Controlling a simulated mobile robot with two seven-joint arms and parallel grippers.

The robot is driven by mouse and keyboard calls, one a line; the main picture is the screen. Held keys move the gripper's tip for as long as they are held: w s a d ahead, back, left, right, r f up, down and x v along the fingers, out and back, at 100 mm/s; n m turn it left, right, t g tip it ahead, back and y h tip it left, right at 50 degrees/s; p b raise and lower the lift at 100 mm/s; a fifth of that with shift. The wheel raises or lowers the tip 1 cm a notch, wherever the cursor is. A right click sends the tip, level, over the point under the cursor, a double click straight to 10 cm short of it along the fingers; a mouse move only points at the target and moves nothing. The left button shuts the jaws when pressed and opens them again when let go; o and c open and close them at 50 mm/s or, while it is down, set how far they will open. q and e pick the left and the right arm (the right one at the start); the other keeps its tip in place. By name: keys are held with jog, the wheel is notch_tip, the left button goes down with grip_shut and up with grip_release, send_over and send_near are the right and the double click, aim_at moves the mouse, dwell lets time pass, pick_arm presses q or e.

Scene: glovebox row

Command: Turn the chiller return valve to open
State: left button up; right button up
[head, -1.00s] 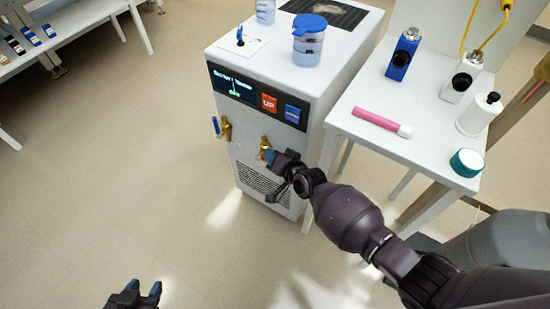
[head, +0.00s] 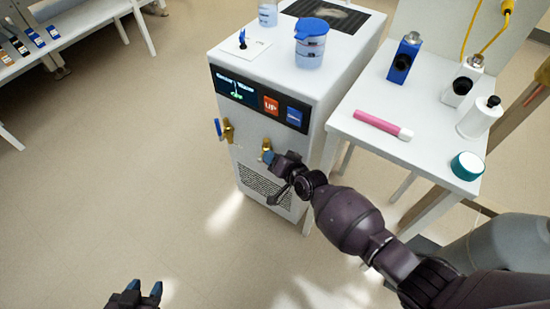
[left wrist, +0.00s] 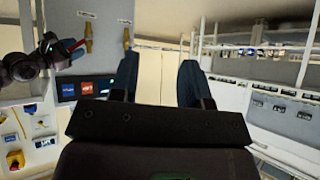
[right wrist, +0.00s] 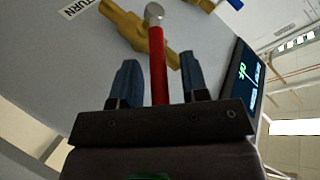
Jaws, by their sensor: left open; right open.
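The chiller (head: 225,110) is a white cabinet with two brass valves low on its front. The return valve (head: 266,146) is the right one; in the right wrist view its brass body (right wrist: 130,25) sits beside a label ending in "TURN". Its red handle (right wrist: 157,60) extends between the spread fingers of my right gripper (right wrist: 159,75), with gaps visible on both sides. In the head view my right gripper (head: 272,158) partly covers this valve. The other valve (head: 227,131) has a blue handle (head: 217,128). My left gripper (head: 145,290) is open and empty, low over the floor.
A blue-lidded beaker (head: 310,45) stands on the chiller top. The floor left of the chiller is clear.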

jog(key=shift+s+d+r, duration=0.2)
jog(key=shift+r, duration=0.05)
jog(key=p+v, duration=0.3)
jog(key=v, duration=0.7)
jog(key=shift+f, duration=0.1)
